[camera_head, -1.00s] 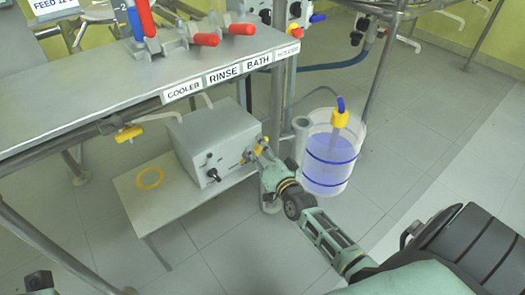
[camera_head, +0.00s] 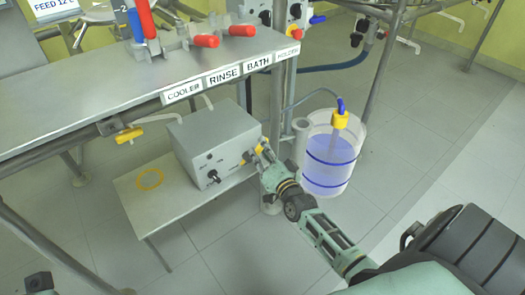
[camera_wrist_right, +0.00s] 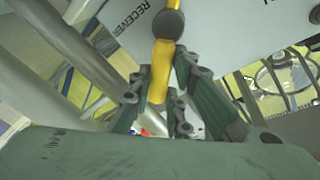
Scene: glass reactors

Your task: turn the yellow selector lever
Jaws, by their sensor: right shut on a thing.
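The yellow selector lever (camera_wrist_right: 161,72) stands out from a round dark pivot on a pale panel marked RECEIVER in the right wrist view. My right gripper (camera_wrist_right: 160,95) is shut on the lever, with a finger on either side of it.
A clear vessel with blue bands (camera_head: 330,165) stands right of my right gripper, beside a metal post. A bench (camera_head: 80,95) with labels overhangs the box. The floor in front is clear.

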